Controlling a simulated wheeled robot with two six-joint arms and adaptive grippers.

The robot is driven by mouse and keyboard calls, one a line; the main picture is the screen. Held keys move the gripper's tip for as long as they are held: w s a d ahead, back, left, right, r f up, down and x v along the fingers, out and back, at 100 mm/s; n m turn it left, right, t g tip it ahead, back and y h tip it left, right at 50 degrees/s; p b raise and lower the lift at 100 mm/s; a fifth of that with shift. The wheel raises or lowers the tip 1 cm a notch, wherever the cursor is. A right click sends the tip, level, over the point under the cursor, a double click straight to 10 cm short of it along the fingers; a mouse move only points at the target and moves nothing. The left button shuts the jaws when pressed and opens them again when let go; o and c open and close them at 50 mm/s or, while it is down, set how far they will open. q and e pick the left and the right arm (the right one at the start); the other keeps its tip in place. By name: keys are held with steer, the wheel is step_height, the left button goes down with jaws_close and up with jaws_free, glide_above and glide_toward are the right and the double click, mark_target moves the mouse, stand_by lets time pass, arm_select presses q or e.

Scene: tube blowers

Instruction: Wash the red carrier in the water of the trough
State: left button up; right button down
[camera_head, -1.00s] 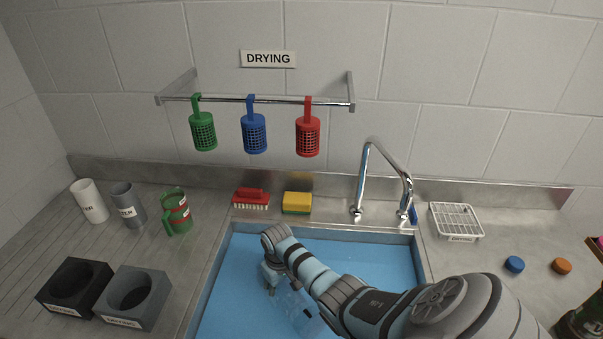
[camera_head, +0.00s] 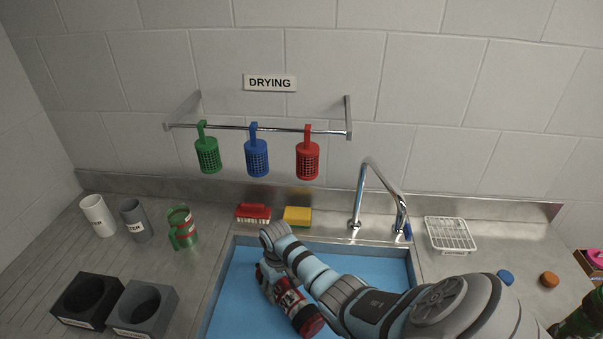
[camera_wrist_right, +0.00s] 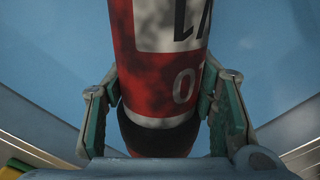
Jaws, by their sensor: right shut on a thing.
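The red carrier (camera_head: 303,314) is a red cylinder with dark ends and a white label. My right gripper (camera_head: 272,284) is shut on it, inside the blue trough (camera_head: 240,262). In the head view the carrier lies slanted, one end toward the lower right, partly behind my arm. In the right wrist view the red carrier (camera_wrist_right: 125,45) stands between both fingers of my right gripper (camera_wrist_right: 160,105), with dark smudges on its red body and label. I cannot tell whether it is under water; the water surface does not show clearly. My left gripper is out of view.
A chrome tap (camera_head: 378,190) rises behind the trough. A red brush (camera_head: 253,213) and a yellow sponge (camera_head: 297,216) lie on the back ledge. Green, blue and red baskets (camera_head: 308,160) hang from a rail above. A white rack (camera_head: 450,235) stands right; cups and holders (camera_head: 143,305) stand left.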

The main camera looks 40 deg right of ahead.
step_height(320, 180, up, 11)
steer(key=shift+r, duration=0.15)
stand_by(0.5)
steer(key=shift+s, duration=0.15)
stand_by(1.1)
